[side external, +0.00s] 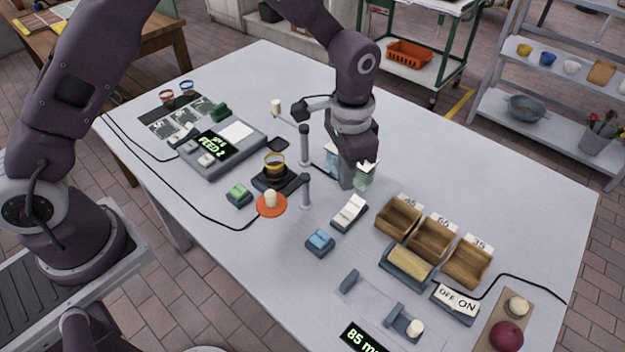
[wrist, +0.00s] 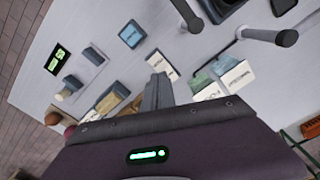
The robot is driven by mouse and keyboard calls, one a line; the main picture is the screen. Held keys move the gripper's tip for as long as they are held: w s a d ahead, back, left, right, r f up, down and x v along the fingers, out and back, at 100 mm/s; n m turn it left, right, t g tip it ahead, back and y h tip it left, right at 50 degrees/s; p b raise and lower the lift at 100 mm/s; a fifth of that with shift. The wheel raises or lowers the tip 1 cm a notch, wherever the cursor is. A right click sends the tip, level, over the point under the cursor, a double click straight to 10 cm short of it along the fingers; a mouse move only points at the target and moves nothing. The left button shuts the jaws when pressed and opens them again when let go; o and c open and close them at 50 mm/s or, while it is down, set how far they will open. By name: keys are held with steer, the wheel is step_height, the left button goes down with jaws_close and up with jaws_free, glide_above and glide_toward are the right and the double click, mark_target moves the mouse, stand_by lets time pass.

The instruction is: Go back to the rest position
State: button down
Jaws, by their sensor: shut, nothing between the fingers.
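My gripper (side external: 346,184) points down over the middle of the table, with its fingers together and nothing between them. In the wrist view the shut grey fingers (wrist: 157,92) sit at the centre. Small pale-green and white boxes (side external: 366,176) stand right beside the fingers in the side view. In the wrist view these boxes (wrist: 236,74) lie just right of the fingers. I cannot tell whether the fingers touch them. Part of the boxes is hidden behind my gripper.
A black post (side external: 305,146) and a shorter post (side external: 305,192) stand left of my gripper. A white rocker switch (side external: 349,213), a blue button (side external: 320,241) and wooden bins (side external: 431,241) are nearer the front. The table's back right (side external: 470,165) is clear.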

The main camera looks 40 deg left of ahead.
steer(key=s+a+r+n+t, duration=0.1)
steer(key=s+a+r, duration=0.3)
steer(key=r, duration=0.5)
steer(key=s+a+r+n+t, duration=0.2)
steer(key=s+a+r, duration=0.2)
steer(key=r, duration=0.4)
steer(key=s+a+r+n+t, duration=0.1)
steer(key=s+a+r, duration=0.1)
steer(key=s, duration=0.7)
steer(key=s+a+r+n+t, duration=0.1)
steer(key=s+a+r, duration=0.1)
steer(key=s, duration=0.6)
steer(key=shift+s+a+n, duration=0.35)
steer(key=shift+a+n, duration=0.05)
steer(key=shift+a, duration=0.45)
